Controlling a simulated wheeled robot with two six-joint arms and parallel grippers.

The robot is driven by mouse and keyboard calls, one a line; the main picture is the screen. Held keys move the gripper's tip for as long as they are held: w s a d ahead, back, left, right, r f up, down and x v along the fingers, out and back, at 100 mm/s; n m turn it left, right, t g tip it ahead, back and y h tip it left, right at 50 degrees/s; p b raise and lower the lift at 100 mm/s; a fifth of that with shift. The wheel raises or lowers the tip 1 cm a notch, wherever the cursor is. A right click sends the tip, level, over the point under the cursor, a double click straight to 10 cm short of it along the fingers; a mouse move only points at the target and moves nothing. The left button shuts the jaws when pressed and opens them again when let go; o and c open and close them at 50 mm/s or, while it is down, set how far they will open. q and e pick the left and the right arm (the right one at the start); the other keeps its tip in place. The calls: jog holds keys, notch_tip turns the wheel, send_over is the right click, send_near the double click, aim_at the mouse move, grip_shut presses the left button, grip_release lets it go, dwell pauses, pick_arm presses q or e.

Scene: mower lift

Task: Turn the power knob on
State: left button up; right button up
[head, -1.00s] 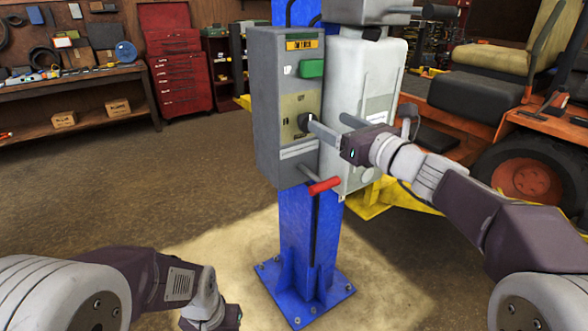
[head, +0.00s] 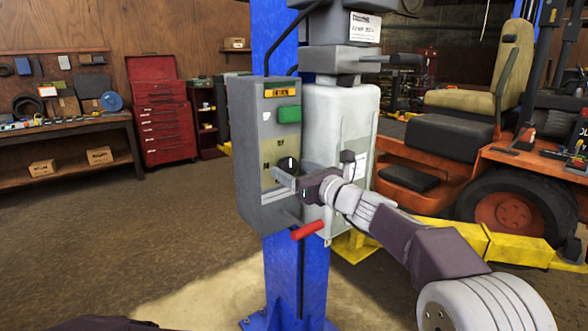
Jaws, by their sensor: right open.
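The grey control box (head: 250,150) is mounted on a blue lift post (head: 281,285). Its front has a yellow label at the top, a green button (head: 289,114) below it, and a dark round power knob (head: 290,164) lower down. The knob's exact setting is too small to read. My right gripper (head: 284,184) is open in front of the box, its fingertips just below the knob. I cannot tell whether they touch the box or knob. My left gripper is out of view.
A red-handled lever (head: 309,230) sticks out below the box, close under my right gripper. A white tank (head: 345,125) stands just right of the box. An orange mower (head: 540,165) is at the right. A red tool chest (head: 163,120) and workbench (head: 75,127) stand behind left.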

jog(key=c, duration=1.4)
jog(key=shift+f+n+b, duration=0.25)
jog(key=shift+n+b, duration=1.25)
jog(key=shift+b, duration=0.1)
jog(key=n+b, duration=0.4)
jog(key=n, duration=0.1)
jog(key=n+b, duration=0.3)
jog(key=n, duration=0.2)
jog(key=shift+n, duration=0.4)
jog(key=shift+r+n+b, duration=0.15)
jog(key=shift+n+b, duration=0.65)
jog(key=shift+n, duration=1.3)
